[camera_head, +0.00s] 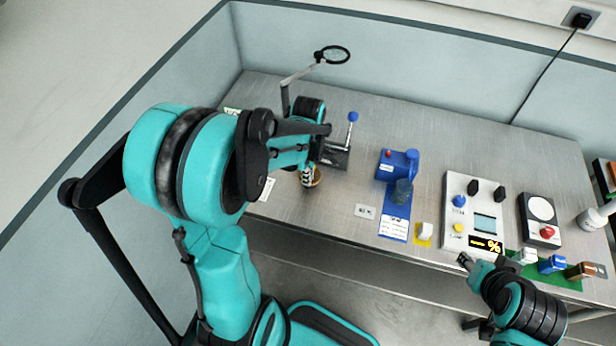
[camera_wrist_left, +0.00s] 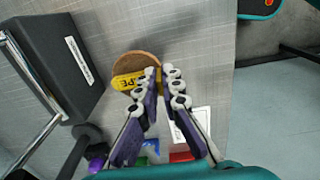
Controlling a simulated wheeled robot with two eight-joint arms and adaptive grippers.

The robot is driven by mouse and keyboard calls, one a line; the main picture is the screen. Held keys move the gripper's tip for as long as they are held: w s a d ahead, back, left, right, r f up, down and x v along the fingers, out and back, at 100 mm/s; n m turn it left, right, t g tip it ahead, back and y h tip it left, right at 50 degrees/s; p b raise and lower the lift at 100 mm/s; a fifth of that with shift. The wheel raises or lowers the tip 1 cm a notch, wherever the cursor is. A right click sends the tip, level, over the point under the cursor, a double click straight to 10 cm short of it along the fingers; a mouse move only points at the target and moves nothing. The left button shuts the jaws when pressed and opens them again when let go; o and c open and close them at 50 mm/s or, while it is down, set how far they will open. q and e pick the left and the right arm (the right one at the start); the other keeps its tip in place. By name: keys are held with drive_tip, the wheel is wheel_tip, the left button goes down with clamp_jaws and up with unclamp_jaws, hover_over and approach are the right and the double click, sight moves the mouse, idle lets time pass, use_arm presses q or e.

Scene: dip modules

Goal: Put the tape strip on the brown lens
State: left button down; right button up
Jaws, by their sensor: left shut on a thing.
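The brown lens (camera_wrist_left: 137,60) is a round disc on the grey bench top. It also shows in the head view (camera_head: 317,177), partly behind my left gripper. The yellow tape strip (camera_wrist_left: 128,81), with dark lettering, lies across the lens's lower part in the left wrist view; I cannot tell if it touches the lens. My left gripper (camera_wrist_left: 163,76) is shut on the strip's right end, its fingertips at the lens's edge. It points down at the bench in the head view (camera_head: 307,182). My right gripper (camera_head: 464,260) is at the bench's front edge, away from the lens.
A dark box-like stand (camera_wrist_left: 65,62) with a metal rod is left of the lens in the wrist view. A blue device (camera_head: 398,163), a white panel with a display (camera_head: 485,225) and a dark box with a round white top (camera_head: 540,209) stand rightward.

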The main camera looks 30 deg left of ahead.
use_arm(q)
drive_tip(key=shift+s, duration=0.1)
drive_tip(key=c, duration=1.7)
unclamp_jaws()
drive_tip(key=shift+f, duration=0.1)
wheel_tip(320, 180, up, 11)
drive_tip(key=p, duration=0.3)
drive_tip(key=s+d+r+m+t, duration=0.2)
drive_tip(key=s+d+m+t, duration=0.1)
drive_tip(key=m, duration=0.7)
drive_tip(key=s+d+r+m+t, duration=0.2)
drive_tip(key=s+d+m+t, duration=0.2)
drive_tip(key=m, duration=0.6)
drive_tip(key=shift+s+d+r+m+p, duration=0.15)
drive_tip(key=shift+s+d+m+p, duration=0.25)
drive_tip(key=shift+d, duration=0.85)
